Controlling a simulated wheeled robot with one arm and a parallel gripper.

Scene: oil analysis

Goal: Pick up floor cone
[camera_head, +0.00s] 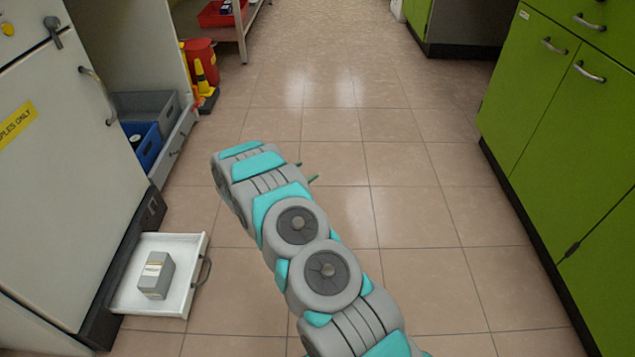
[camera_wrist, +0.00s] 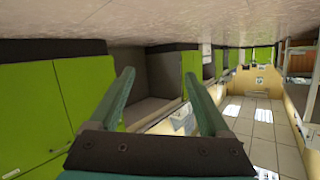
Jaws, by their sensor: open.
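A yellow floor cone (camera_head: 202,80) with a dark base stands on the tiles at the upper left of the head view, in front of a red bin. My gripper (camera_head: 307,171) is in mid-picture, below and to the right of the cone and well apart from it. Only its small green fingertips show past my arm there. In the wrist view my gripper (camera_wrist: 158,73) has its two teal fingers spread wide with nothing between them. I cannot make out the cone in the wrist view.
The red bin (camera_head: 203,55) is close behind the cone, and a shelf unit (camera_head: 242,32) stands nearby. An open white drawer (camera_head: 192,285) holding a grey container (camera_head: 156,275) juts out at lower left. Green cabinets (camera_head: 545,85) line the right. The middle tiled floor is clear.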

